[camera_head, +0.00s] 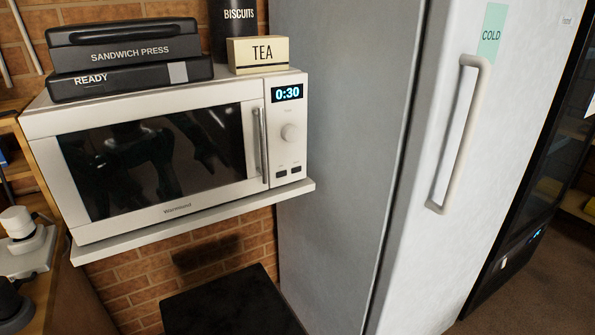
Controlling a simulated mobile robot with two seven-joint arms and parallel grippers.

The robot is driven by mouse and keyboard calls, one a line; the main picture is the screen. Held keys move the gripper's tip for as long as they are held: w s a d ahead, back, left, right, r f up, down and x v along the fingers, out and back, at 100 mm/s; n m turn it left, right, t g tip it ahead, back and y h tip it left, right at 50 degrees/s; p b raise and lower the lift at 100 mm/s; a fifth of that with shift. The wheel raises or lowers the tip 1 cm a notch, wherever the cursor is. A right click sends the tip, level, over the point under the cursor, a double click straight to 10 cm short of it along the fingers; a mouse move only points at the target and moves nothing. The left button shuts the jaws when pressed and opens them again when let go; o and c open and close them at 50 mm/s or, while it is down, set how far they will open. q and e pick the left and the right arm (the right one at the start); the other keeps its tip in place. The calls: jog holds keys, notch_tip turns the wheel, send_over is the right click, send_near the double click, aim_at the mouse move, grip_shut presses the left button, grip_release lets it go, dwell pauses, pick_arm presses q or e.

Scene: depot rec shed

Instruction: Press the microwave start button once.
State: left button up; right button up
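The white microwave (160,218) stands on a white wall shelf, with its dark glass door shut. Its display (287,93) reads 0:30. Below the display are a round dial (289,132) and two small dark buttons, a left button (281,173) and a right button (296,170). The labels by the buttons are too small to read, so I cannot tell which is start. A vertical metal door handle (261,145) is just left of the control panel. Neither of my grippers shows in the head view; dark shapes like arms are reflected in the door glass.
A sandwich press (130,52), a yellow TEA box (258,55) and a black BISCUITS canister (238,25) stand on the microwave. A tall fridge (335,150) with a long handle (460,135) is close on the right. A black surface (230,305) is below the shelf (190,222).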

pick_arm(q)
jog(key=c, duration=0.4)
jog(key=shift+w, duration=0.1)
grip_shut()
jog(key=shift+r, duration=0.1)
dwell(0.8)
